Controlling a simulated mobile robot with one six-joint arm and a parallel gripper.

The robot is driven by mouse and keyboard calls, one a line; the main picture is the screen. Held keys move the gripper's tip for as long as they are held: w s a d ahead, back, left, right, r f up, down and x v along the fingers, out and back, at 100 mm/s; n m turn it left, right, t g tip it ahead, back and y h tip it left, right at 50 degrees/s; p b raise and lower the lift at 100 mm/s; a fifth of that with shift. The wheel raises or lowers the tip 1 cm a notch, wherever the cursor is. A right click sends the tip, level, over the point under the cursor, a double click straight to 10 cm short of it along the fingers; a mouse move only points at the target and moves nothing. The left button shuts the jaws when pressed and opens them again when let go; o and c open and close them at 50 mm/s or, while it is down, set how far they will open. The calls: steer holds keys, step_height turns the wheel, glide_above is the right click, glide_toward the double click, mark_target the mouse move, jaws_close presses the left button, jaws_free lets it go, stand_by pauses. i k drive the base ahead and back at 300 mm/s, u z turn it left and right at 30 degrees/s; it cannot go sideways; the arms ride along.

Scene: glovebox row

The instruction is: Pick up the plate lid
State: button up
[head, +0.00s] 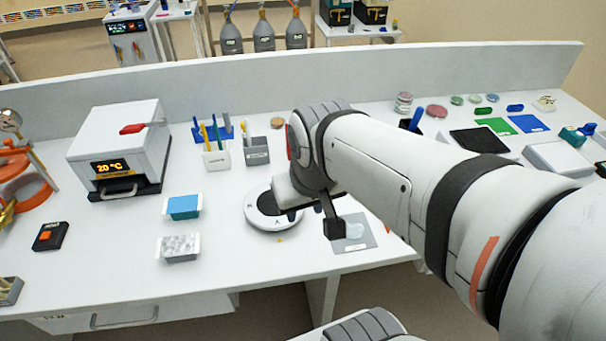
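A small pale, translucent piece (355,231), which may be the plate lid, lies on a grey mat (347,246) near the table's front edge. It is too small to be sure what it is. My gripper (318,222) hangs over the table between a round white device (256,216) and this mat. One dark finger shows just left of the pale piece and overlaps part of the mat in the picture. The other finger is not clear, so its opening cannot be told. I see nothing held.
A blue-topped block (183,207) and a speckled grey-white block (179,248) stand left of the round device. A white box with a 20 °C display (117,150) stands behind them. My arm hides the table's middle right. Dishes and trays lie at the right.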

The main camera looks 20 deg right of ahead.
mark_target(355, 230)
steer(key=u, duration=0.45)
steer(key=k, duration=2)
steer(key=z, duration=0.7)
steer(key=i, duration=1.65)
steer(key=z, duration=0.05)
